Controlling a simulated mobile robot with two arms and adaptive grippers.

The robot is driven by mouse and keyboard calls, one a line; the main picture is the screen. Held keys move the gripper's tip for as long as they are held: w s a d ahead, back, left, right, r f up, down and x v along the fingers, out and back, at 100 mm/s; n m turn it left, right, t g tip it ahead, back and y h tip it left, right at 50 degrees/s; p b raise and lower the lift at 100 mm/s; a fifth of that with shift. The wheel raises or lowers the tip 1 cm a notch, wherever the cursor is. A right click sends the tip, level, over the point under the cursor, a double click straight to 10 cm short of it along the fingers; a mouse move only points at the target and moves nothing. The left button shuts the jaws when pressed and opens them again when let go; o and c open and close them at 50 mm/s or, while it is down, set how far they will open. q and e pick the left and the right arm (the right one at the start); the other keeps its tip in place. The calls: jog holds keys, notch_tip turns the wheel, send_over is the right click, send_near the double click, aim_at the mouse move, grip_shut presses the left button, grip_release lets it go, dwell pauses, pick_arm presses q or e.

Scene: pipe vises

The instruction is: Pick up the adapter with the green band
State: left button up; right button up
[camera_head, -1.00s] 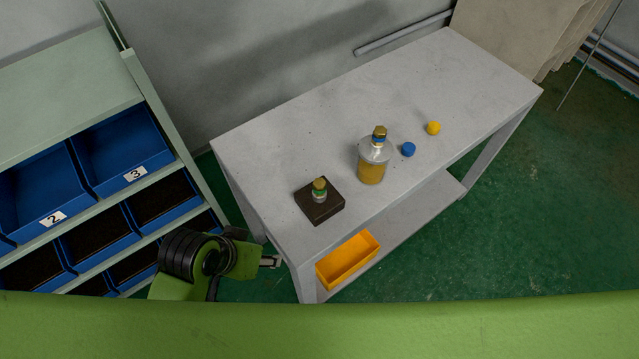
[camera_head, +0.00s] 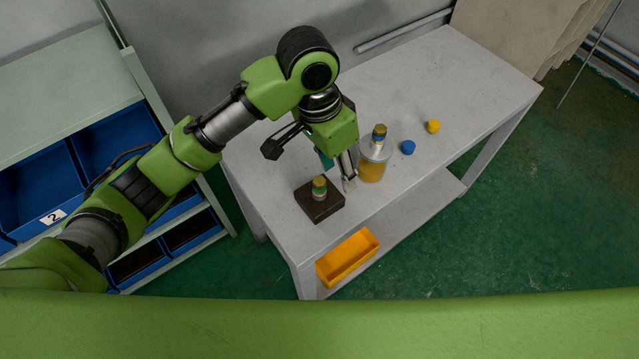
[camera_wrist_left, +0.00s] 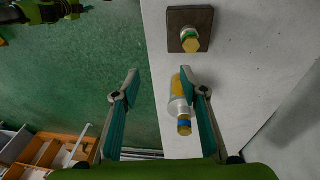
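The adapter with the green band (camera_head: 319,187) has a brass top and stands upright on a dark brown block (camera_head: 322,210) on the grey table. In the left wrist view the adapter (camera_wrist_left: 190,40) is near the top, beyond the fingers. My left gripper (camera_head: 311,168) hangs above the table beside the block, its fingers spread and the adapter not between them. The left wrist view shows the same open fingers (camera_wrist_left: 160,74) with nothing gripped. My right gripper does not show clearly in any view.
A blue cap (camera_head: 408,148) and a yellow cap (camera_head: 433,126) lie farther right. A yellow bin (camera_head: 348,258) is on the lower shelf. Blue bins (camera_head: 40,185) fill the left rack.

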pick_arm(q)
jog(key=w+a+r+y, duration=0.2)
jog(key=w+a+r, duration=0.1)
jog(key=r, duration=0.1)
send_over(319, 181)
jog(key=f, duration=0.7)
jog(key=shift+s+d+f+p, duration=0.1)
jog(key=shift+s+f+p, duration=0.15)
jog(key=shift+f+p, duration=0.1)
jog(key=shift+w+f+p, duration=0.15)
jog(key=shift+f+p, duration=0.1)
jog(key=shift+f, duration=1.15)
jog(key=shift+w+f+p, duration=0.1)
jog(key=shift+f+p, duration=0.1)
jog(key=shift+f, duration=1.15)
grip_shut()
